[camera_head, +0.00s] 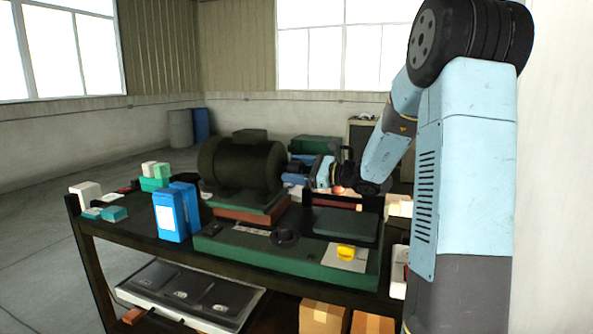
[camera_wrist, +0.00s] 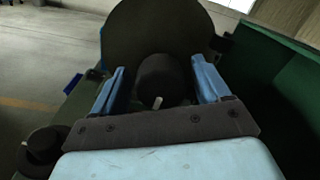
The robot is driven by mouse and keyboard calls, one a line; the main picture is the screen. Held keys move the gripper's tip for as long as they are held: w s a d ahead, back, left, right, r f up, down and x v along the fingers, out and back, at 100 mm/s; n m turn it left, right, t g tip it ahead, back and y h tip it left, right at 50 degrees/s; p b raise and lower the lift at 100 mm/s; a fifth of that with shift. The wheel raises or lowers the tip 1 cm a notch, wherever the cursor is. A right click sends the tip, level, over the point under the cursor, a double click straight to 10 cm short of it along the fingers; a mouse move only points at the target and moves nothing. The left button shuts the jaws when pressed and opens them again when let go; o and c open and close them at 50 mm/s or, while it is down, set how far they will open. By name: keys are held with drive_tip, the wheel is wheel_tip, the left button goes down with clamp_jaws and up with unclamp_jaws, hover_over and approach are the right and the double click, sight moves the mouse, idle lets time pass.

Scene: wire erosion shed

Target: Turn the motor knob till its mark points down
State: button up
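The motor (camera_head: 240,165) is a large dark drum with a box on top, standing on the bench. In the wrist view its round end (camera_wrist: 160,28) fills the top middle. The motor knob (camera_wrist: 162,76) is a dark cylinder in front of that end. A short white mark (camera_wrist: 157,102) shows low on the knob, slightly tilted; its true direction is hard to tell. My gripper (camera_wrist: 162,80) is open, one blue finger on each side of the knob with gaps between. In the head view my gripper (camera_head: 322,172) is right of the motor.
A green base (camera_head: 260,257) carries a black round knob (camera_head: 285,237) and a yellow knob (camera_head: 346,252) on a pale plate. Blue boxes (camera_head: 172,215) stand left. A dark green block (camera_head: 345,224) lies below my arm.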

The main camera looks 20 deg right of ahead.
drive_tip(key=c, duration=1)
drive_tip(key=shift+n, duration=0.3)
drive_tip(key=o, duration=1)
drive_tip(key=v, duration=1.3)
drive_tip(key=shift+s+d, duration=0.25)
drive_tip(key=shift+s, duration=0.05)
